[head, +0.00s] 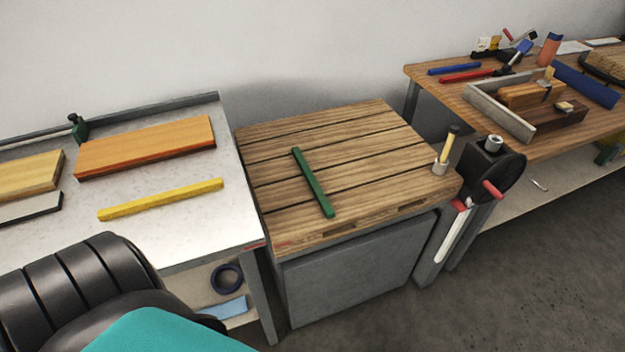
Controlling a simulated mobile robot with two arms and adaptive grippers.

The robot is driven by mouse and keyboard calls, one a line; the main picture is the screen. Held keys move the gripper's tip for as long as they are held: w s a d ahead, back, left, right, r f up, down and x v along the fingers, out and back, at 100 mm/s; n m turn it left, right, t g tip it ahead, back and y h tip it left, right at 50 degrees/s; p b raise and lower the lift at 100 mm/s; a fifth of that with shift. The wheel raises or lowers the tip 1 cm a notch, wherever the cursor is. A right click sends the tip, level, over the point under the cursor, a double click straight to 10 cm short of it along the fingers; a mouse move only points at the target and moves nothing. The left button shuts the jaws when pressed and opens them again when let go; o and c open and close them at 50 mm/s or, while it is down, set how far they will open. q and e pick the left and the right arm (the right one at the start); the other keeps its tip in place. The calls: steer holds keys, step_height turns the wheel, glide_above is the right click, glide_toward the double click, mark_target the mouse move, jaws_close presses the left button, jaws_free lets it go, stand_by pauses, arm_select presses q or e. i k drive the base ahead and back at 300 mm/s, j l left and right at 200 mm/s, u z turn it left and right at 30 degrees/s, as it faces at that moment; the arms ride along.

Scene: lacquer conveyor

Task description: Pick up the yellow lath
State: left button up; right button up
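The yellow lath (161,199) lies flat on the grey metal-topped table (215,230) at the left, slightly tilted in the picture, with its right end nearer the back. It lies in front of an orange-brown wooden board (146,146) and apart from it. Nothing touches the lath from above, and all of it shows. Neither of my grippers is in view.
A pale wooden block (28,174) and a green-handled tool (77,127) are also on the metal table. A slatted wooden table (350,150) with a green lath (313,183) stands beside it. A cluttered workbench (440,93) is at the right.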

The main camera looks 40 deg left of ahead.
mark_target(162, 198)
steer(key=u, duration=2.25)
